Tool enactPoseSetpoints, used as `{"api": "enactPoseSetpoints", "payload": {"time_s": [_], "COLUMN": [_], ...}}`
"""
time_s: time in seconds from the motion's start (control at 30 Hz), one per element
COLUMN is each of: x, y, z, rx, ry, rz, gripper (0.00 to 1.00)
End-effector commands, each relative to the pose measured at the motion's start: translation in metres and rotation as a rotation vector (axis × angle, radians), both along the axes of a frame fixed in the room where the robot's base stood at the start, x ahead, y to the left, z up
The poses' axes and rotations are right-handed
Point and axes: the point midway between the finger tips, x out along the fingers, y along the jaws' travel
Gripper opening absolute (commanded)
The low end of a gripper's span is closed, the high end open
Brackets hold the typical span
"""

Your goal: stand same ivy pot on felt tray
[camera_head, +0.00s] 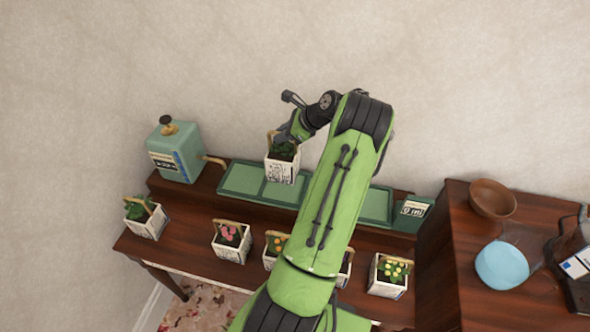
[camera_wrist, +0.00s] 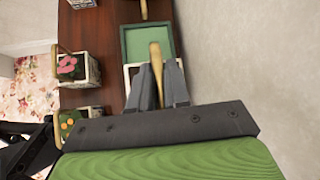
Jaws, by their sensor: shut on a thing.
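My gripper (camera_head: 285,136) is shut on the wooden handle of a white patterned pot with green leaves (camera_head: 282,170). In the wrist view the handle (camera_wrist: 156,62) is between my fingers (camera_wrist: 160,88), with the pot's pale rim below. The pot is upright at the felt tray (camera_head: 241,179), over its left-middle part; I cannot tell whether it touches the felt. The green tray also shows in the wrist view (camera_wrist: 133,42). Another leafy green pot (camera_head: 146,218) stands at the table's left end.
A pink-flowered pot (camera_head: 230,243), an orange-flowered pot (camera_head: 270,257) and a yellow-flowered pot (camera_head: 388,276) line the front. My arm partly hides another pot. A green canister (camera_head: 175,152) stands left of the tray, a green labelled box (camera_head: 412,213) right. Bowls sit on the right-hand table.

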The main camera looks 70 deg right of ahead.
Motion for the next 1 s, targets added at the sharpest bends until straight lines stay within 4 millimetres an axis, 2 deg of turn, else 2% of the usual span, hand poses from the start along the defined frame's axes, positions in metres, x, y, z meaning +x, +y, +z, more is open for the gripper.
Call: {"api": "enactPoseSetpoints", "payload": {"time_s": [0.03, 0.1, 0.27, 0.43, 0.77, 0.8, 0.93, 1.0], "x": [0.001, 0.001, 0.001, 0.001, 0.001, 0.0, 0.0, 0.0], "y": [0.0, 0.0, 0.0, 0.0, 0.0, 0.0, 0.0, 0.0], "z": [-0.013, -0.026, -0.045, -0.073, -0.077, -0.078, -0.078, -0.078], "rx": [0.001, 0.0, -0.002, 0.0, -0.004, -0.002, -0.001, -0.001], "ry": [-0.002, -0.002, -0.002, -0.002, -0.003, 0.0, 0.0, 0.0], "rz": [0.001, 0.001, 0.001, 0.001, 0.0, 0.001, 0.0, 0.0], "gripper": [0.0, 0.0, 0.0, 0.0, 0.0, 0.21, 0.41, 0.42]}}
